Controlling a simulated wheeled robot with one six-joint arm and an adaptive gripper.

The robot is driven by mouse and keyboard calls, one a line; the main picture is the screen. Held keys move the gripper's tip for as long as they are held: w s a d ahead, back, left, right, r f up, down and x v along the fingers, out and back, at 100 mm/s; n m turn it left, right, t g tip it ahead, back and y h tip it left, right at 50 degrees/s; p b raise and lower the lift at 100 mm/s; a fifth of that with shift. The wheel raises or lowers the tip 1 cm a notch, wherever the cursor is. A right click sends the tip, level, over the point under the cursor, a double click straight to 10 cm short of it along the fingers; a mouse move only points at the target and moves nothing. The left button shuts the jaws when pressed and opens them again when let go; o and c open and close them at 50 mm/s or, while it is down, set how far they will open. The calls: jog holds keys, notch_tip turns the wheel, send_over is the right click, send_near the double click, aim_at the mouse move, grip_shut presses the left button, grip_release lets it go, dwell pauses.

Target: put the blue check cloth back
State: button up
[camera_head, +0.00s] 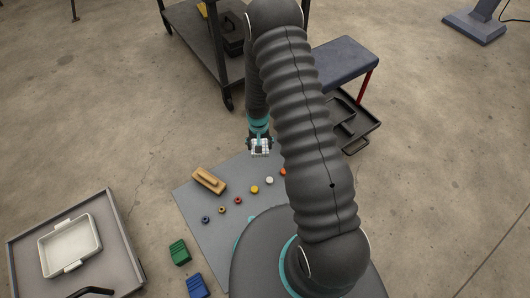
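A blue folded-looking item (197,286) lies on the concrete floor at the bottom edge, left of my base; it may be the blue check cloth, but its pattern is too small to make out. A similar green item (180,252) lies just above and left of it. My gripper (260,152) hangs over the far part of the grey mat (195,195), well away from the blue item. Nothing shows clearly in its fingers, and their opening is too small to judge.
On the mat lie a wooden block with a handle (209,180) and several small coloured rings or caps, including a yellow one (255,189). A grey tray (118,238) holds a white dish (70,247) at left. A dark cart (205,45) and padded stool (343,60) stand behind.

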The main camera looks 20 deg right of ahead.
jog(key=w+f+m, duration=0.1)
jog(key=f, duration=0.2)
jog(key=w+f+m+b, duration=0.1)
jog(key=w+f, duration=0.1)
jog(key=f, duration=0.1)
jog(key=w+f+b, duration=0.1)
jog(key=f, duration=0.2)
jog(key=shift+w+d+f+m, duration=0.1)
jog(key=shift+w+d+m, duration=0.2)
jog(key=shift+d+m, duration=0.1)
jog(key=shift+f+b, duration=0.4)
jog(key=shift+f, duration=1.8)
jog(key=shift+f, duration=0.2)
jog(key=o, duration=1.2)
